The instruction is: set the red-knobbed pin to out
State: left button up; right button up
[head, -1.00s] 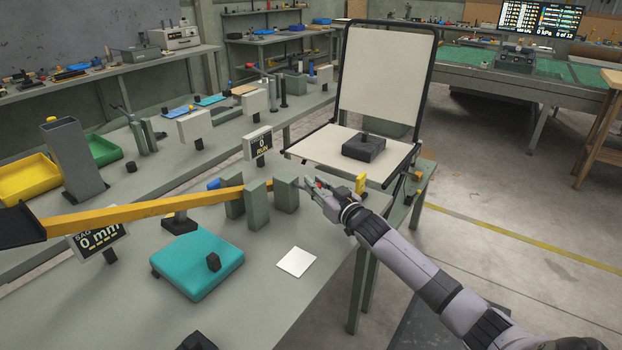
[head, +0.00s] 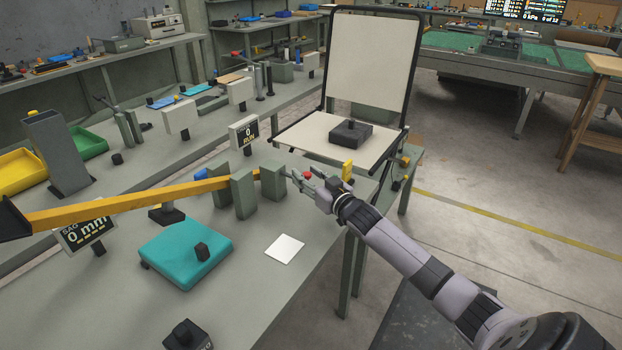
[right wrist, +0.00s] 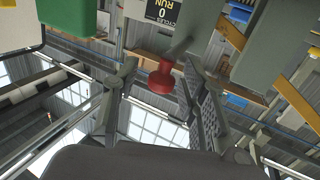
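The red knob (head: 307,175) of the pin shows between the fingers of my right gripper (head: 306,178), just right of the grey-green upright blocks (head: 272,182). In the right wrist view the red knob (right wrist: 160,80) has a short stem and sits between the two spread fingers of my right gripper (right wrist: 163,98), with a gap on each side. The right gripper is open and not clamped on it. The pin's far end is hidden, so how far it stands out cannot be told. My left gripper is not in view.
A yellow bar (head: 130,205) runs to the blocks. A small yellow piece (head: 347,170) stands close behind my right wrist. The lounger's frame (head: 325,135) carries a dark weight (head: 350,133). A teal cushion (head: 185,250) and a white card (head: 285,249) lie on the bench.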

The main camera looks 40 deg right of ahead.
jog(key=s, duration=1.2)
jog(key=shift+f, duration=0.1)
